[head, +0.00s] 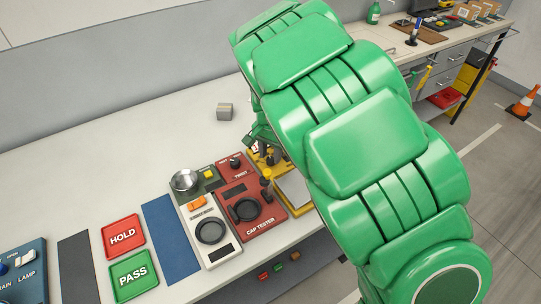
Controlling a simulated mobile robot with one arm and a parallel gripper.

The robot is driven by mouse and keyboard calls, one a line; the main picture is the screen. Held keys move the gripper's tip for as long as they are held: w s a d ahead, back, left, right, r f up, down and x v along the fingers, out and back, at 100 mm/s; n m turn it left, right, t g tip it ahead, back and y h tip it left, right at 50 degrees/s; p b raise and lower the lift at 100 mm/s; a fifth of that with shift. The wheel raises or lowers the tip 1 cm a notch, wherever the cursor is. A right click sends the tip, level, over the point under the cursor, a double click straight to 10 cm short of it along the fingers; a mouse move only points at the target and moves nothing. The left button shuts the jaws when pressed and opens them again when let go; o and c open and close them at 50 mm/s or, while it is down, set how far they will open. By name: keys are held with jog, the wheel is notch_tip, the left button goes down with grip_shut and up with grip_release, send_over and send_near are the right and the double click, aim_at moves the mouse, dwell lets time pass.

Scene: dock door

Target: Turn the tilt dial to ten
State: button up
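I cannot read a tilt label or dial numbers on anything in the head view. The dial candidates are on a group of panels at the bench's front edge. A red panel marked CAP TESTER (262,218) has a round black part (246,209) and a dark knob (266,186). A smaller red panel beyond it carries a black knob (234,162). My gripper (266,150) is beside these panels, near a yellow fixture (281,174). My green arm hides most of the gripper and some of the fixture. Its fingers are too small and covered to read.
Left of the panels lie a blue mat (170,238), a red HOLD tray (123,236) and a green PASS tray (134,275). The bench's back left is clear. An orange cone (524,104) stands far right.

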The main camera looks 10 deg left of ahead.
aim_at(270, 159)
notch_tip(270, 159, up, 6)
jog(key=shift+r, duration=0.1)
dwell(0.5)
jog(key=shift+d, duration=0.25)
jog(key=s+d+r+g, duration=0.1)
jog(key=s+d+r, duration=0.2)
jog(key=s+d, duration=0.3)
jog(key=s+d+r+g, duration=0.1)
jog(key=s+d+r, duration=0.15)
jog(key=d, duration=0.65)
jog(key=s+d+r+n, duration=0.1)
jog(key=s+d+r, duration=0.1)
jog(key=s+d, duration=0.5)
jog(key=s+d+r+n, duration=0.2)
jog(key=s+d, duration=0.5)
jog(key=s, duration=1)
jog(key=shift+s+r, duration=0.2)
jog(key=shift+s, duration=0.2)
